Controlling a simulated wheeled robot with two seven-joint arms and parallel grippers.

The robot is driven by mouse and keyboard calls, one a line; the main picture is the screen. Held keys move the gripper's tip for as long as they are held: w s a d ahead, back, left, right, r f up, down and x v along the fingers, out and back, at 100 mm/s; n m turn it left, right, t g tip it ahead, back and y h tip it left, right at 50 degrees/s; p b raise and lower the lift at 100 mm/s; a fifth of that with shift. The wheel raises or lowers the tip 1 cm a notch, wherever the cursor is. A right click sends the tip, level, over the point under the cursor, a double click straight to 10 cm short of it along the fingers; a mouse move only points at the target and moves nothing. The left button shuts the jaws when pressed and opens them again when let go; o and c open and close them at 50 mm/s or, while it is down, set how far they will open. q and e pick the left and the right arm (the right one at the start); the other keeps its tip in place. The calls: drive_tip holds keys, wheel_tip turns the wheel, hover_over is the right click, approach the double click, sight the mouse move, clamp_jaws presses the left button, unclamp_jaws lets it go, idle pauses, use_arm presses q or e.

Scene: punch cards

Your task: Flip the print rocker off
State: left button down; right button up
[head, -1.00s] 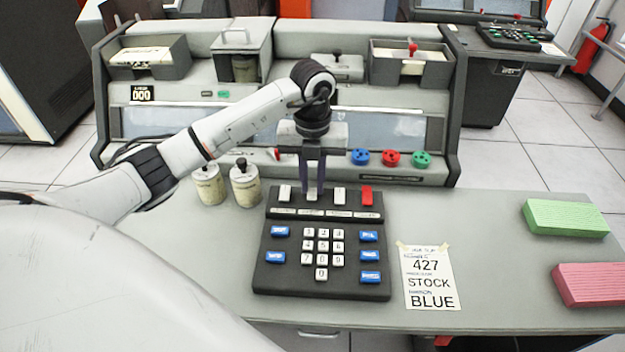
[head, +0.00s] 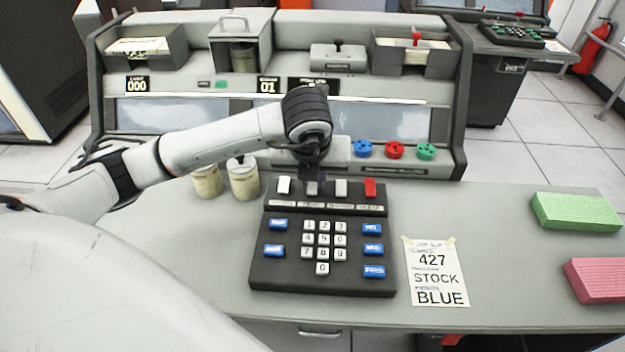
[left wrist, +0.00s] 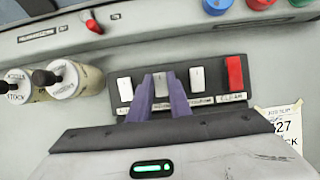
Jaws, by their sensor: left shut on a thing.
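The dark keypad console (head: 290,262) sits on the grey desk, with a row of rocker switches along its far edge. Three are white and the rightmost is red. My left gripper (left wrist: 161,92) has its purple fingers at the second rocker from the left (left wrist: 160,82), shut on it, with the rocker's face showing between the fingers. The labels under the rockers are too small to read for certain, except CLEAR under the red one. My right gripper is not in view.
Two cream pots (head: 243,182) stand left of the console. A taped note (head: 436,275) lies to its right, then green (head: 575,212) and pink (head: 600,280) card stacks. Blue, red and green round knobs (head: 394,150) line the machine behind. The desk front is clear.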

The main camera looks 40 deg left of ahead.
use_arm(q)
drive_tip(key=c, duration=1.9)
unclamp_jaws()
drive_tip(key=shift+w+r, duration=0.1)
drive_tip(key=shift+o, duration=1.3)
drive_tip(key=p+v, duration=0.1)
drive_tip(key=v, duration=0.9)
drive_tip(key=shift+r, duration=0.15)
